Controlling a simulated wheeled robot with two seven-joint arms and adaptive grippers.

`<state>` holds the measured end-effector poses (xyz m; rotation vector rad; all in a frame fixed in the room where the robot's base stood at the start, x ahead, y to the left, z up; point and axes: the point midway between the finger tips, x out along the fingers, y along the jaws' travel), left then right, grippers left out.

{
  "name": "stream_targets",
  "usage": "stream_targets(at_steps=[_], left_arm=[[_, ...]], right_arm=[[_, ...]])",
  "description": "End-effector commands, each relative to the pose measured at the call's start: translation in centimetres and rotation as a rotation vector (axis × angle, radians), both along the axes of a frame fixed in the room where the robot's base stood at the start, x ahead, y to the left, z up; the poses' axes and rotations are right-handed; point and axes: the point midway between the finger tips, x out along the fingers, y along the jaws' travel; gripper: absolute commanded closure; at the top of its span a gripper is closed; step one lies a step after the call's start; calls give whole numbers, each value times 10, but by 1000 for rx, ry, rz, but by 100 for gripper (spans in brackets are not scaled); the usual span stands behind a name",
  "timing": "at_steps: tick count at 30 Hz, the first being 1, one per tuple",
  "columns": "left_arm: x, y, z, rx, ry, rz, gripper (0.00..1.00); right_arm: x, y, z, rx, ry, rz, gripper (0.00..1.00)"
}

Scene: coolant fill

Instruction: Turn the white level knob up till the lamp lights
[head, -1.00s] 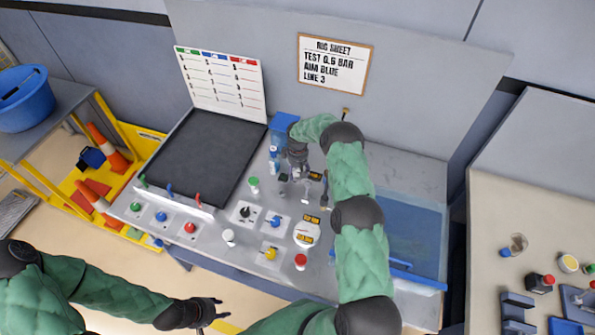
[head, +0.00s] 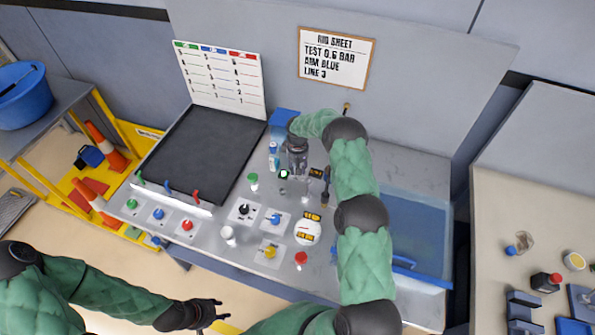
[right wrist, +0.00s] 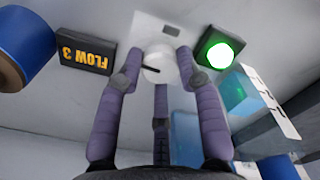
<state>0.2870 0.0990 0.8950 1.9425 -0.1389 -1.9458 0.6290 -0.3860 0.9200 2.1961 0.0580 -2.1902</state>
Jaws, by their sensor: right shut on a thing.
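The white level knob (right wrist: 158,66) is on a white plate in the right wrist view, with a dark pointer mark toward the left. My right gripper (right wrist: 156,78) has its purple-grey fingers around the knob and is shut on it. The lamp (right wrist: 218,52) beside the knob glows green. It also shows lit in the head view (head: 284,174), just left of my right gripper (head: 298,172), which hides the knob there. My left gripper (head: 212,312) is open and empty in front of the bench.
A "FLOW 3" label (right wrist: 85,56) sits left of the knob in the right wrist view. Several coloured knobs, including a yellow one (head: 270,252), and a round white gauge (head: 307,231) are nearer the bench front. A black tray (head: 205,155) lies left. A blue basin (head: 415,235) is right.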

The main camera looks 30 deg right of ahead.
Motion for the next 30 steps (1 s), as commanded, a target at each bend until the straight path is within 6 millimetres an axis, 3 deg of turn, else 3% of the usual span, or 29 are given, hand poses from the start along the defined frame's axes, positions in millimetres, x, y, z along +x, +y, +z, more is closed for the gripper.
stream_targets(at_steps=[3, 14, 15, 17, 30], left_arm=[[0, 0, -8, 0, 0, 0, 60], [0, 0, -7, 0, -1, 0, 60], [0, 0, -7, 0, -1, 0, 60], [0, 0, -7, 0, -1, 0, 60], [0, 0, -7, 0, -1, 0, 60]], right_arm=[[-3, 1, -4, 3, 8, -44, 96], [-4, 2, -3, 3, 11, -58, 96], [-4, 2, -3, 4, 11, -58, 52], [-4, 2, -3, 4, 11, -57, 40], [-1, 1, 7, 1, 3, -57, 40]])
